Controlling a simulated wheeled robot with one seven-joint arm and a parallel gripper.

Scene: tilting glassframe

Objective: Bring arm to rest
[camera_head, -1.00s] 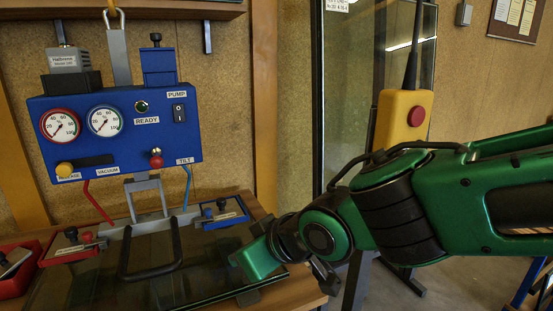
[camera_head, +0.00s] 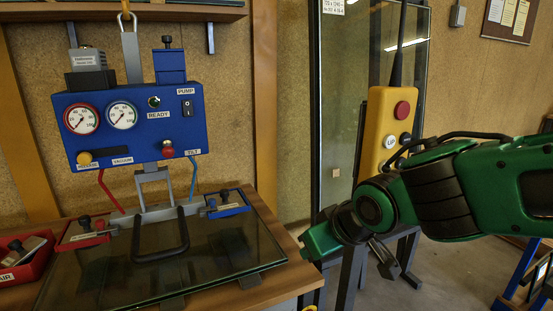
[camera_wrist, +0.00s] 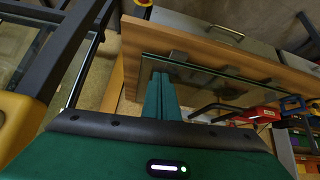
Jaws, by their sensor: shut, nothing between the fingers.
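My arm reaches in from the right in the head view, and my green gripper (camera_head: 316,244) is at the right edge of the wooden bench (camera_head: 285,275). In the wrist view my gripper (camera_wrist: 160,92) shows its two green fingers together with nothing between them. The blue lifting device (camera_head: 130,125) hangs over the bench with two gauges and a red-tipped lever. Below it a glass pane (camera_head: 210,258) lies on the bench with a black handle (camera_head: 160,254) on the frame over it. My gripper is apart from the handle, to its right.
A yellow pendant (camera_head: 390,110) with a red button hangs just behind my arm. A tall glass panel in a dark frame (camera_head: 313,120) stands behind it. A red bin (camera_head: 30,268) is at the bench's left. Open floor (camera_head: 440,280) lies right of the bench.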

